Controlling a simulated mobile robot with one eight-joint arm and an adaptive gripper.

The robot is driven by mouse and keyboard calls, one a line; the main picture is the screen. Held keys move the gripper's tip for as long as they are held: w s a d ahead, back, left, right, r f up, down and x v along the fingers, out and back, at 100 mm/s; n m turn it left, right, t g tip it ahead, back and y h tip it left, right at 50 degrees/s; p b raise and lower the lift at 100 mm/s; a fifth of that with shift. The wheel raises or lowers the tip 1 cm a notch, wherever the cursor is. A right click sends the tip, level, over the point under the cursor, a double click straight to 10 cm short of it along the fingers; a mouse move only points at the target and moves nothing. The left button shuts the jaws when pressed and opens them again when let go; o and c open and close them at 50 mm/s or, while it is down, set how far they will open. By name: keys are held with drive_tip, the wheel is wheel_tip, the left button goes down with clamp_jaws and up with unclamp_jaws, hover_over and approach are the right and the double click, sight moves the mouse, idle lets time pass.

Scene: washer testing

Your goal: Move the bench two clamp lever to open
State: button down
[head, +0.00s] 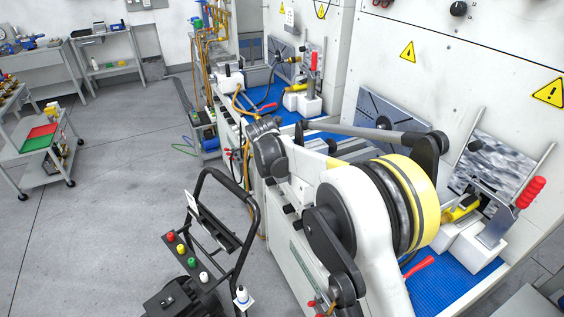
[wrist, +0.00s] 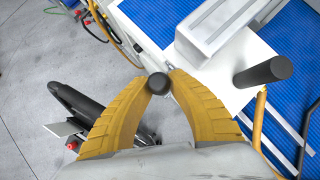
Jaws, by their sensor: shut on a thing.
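My gripper (wrist: 158,84) shows in the wrist view with its two yellow fingers closed around a small black round knob (wrist: 158,82) beside the bench's edge. A thicker black cylindrical handle (wrist: 263,72) stands on the white surface to the right, apart from the fingers. In the head view my arm hides the gripper's hold. Red-handled clamps show on the near bench at right (head: 530,192) and on the farther bench (head: 314,62). I cannot tell which bench is bench two, or whether the held knob belongs to its clamp lever.
A black-framed cart (head: 228,240) with coloured buttons stands left of the near bench. A blue mat (head: 450,283) covers the bench top, with a red lever (head: 420,268) above it. Orange hoses hang by the bench edge. Open grey floor (head: 110,200) lies to the left.

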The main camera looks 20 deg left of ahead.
drive_tip(key=shift+w+d, duration=0.15)
drive_tip(key=shift+d, duration=0.05)
idle(0.3)
drive_tip(key=c, duration=1.2)
unclamp_jaws()
drive_tip(key=shift+w+f, duration=0.1)
drive_tip(key=shift+w, duration=0.05)
drive_tip(key=v, duration=1.2)
drive_tip(key=shift+w+d, duration=0.1)
drive_tip(key=shift+d, duration=0.1)
